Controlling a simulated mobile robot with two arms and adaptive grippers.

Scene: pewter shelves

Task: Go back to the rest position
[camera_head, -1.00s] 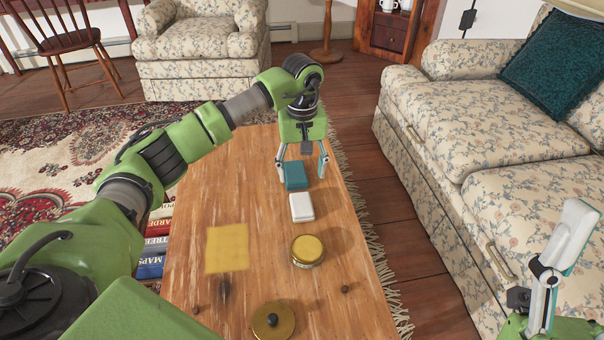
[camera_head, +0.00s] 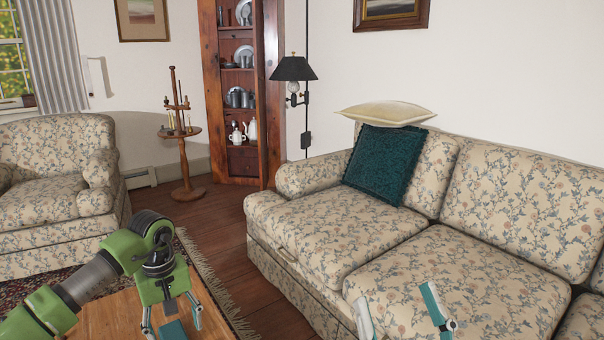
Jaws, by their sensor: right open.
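My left gripper (camera_head: 172,322) is at the lower left, pointing down over the wooden table (camera_head: 105,315). Its two fingers are spread apart. A teal block (camera_head: 173,331) shows between and below them, cut off by the lower edge; I see no clear grip on it. My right gripper (camera_head: 402,312) is at the bottom, right of centre, in front of the sofa. Its fingers are apart and point up, with nothing between them. The rest of my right arm is out of view.
A floral sofa (camera_head: 335,235) with a teal cushion (camera_head: 385,165) fills the right side. A floral armchair (camera_head: 50,165) is at the left. A candle stand (camera_head: 183,160) and a wooden cabinet (camera_head: 212,90) stand behind.

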